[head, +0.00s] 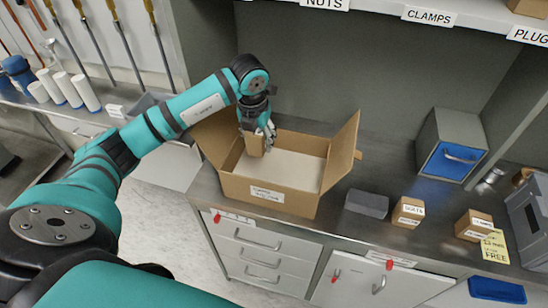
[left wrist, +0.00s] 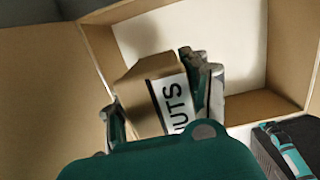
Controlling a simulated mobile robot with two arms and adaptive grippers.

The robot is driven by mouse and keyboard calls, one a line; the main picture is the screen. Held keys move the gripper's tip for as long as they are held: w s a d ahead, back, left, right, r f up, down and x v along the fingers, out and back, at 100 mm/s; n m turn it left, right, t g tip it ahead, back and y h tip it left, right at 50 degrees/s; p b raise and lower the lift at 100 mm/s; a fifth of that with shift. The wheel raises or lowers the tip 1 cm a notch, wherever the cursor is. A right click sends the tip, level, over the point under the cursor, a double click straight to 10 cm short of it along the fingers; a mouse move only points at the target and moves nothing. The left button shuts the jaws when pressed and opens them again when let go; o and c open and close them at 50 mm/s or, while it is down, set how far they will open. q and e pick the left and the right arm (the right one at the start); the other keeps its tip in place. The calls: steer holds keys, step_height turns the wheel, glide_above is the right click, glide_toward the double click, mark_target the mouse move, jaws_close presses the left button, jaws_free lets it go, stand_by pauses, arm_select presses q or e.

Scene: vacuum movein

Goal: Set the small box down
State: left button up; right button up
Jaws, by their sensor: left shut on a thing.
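My left gripper (head: 262,137) is shut on a small brown cardboard box (head: 254,146) and holds it over the left part of a large open carton (head: 268,198). In the left wrist view the small box (left wrist: 155,90) sits tilted between the fingers, with a white label partly hidden; the letters "UTS" show. The carton's pale inner floor (left wrist: 240,40) shows behind it. Its flaps are spread open. I cannot tell whether the small box touches the carton. My right gripper is not in view.
The carton stands on a grey counter above drawers (head: 258,255). To its right are a grey block (head: 367,203), small labelled boxes (head: 408,212) (head: 474,225), a yellow note (head: 495,247) and a blue-fronted cabinet (head: 452,150). A labelled shelf (head: 370,12) overhangs the back.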

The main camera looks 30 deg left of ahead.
arm_select(q)
steer(key=p, duration=0.1)
glide_above(259, 166)
steer(key=f, duration=0.4)
steer(key=shift+s+d+f, duration=0.1)
steer(key=shift+s, duration=0.3)
steer(key=f, duration=0.2)
steer(key=f+p, duration=0.1)
steer(key=shift+w+f, duration=0.2)
steer(key=shift+w, duration=0.05)
steer(key=shift+f, duration=0.1)
steer(key=o, duration=1)
steer(key=shift+c, duration=0.2)
steer(key=o, duration=0.4)
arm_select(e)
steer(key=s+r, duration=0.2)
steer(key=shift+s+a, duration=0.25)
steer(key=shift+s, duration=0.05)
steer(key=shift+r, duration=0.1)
